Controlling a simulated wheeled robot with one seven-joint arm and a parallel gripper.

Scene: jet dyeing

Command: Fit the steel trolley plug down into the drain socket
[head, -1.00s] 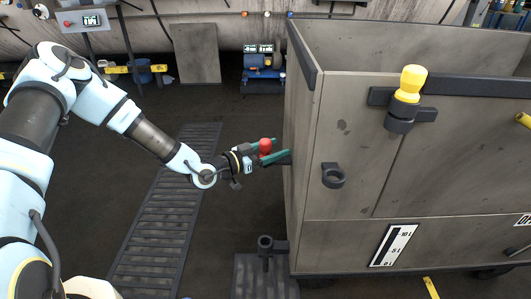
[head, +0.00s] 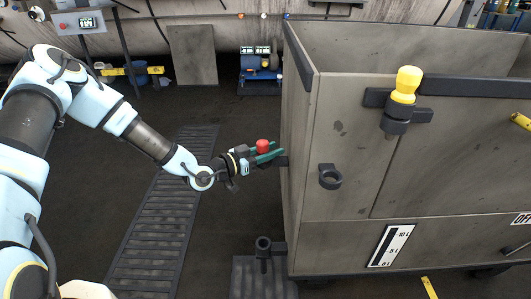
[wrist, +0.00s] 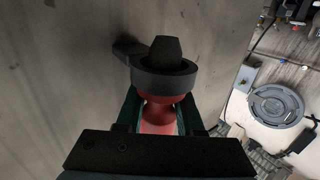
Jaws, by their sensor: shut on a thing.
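My gripper (head: 268,151) is at the left side of the steel trolley (head: 345,130), its green fingers shut on a red-handled plug (head: 263,145). In the wrist view the red handle (wrist: 158,118) lies between both fingers. A dark ring holder (wrist: 165,78) on the trolley wall is around the plug's dark part, and a tapered tip (wrist: 165,50) shows beyond it. A dark round socket (head: 263,244) sticks out low at the trolley's left corner, below my gripper. I cannot tell for sure that it is the drain socket.
A yellow-handled plug (head: 404,84) stands upright in a holder on the trolley front. An empty dark ring (head: 330,177) is below it to the left. A ribbed floor grate (head: 160,235) runs left of the trolley. The floor between them is clear.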

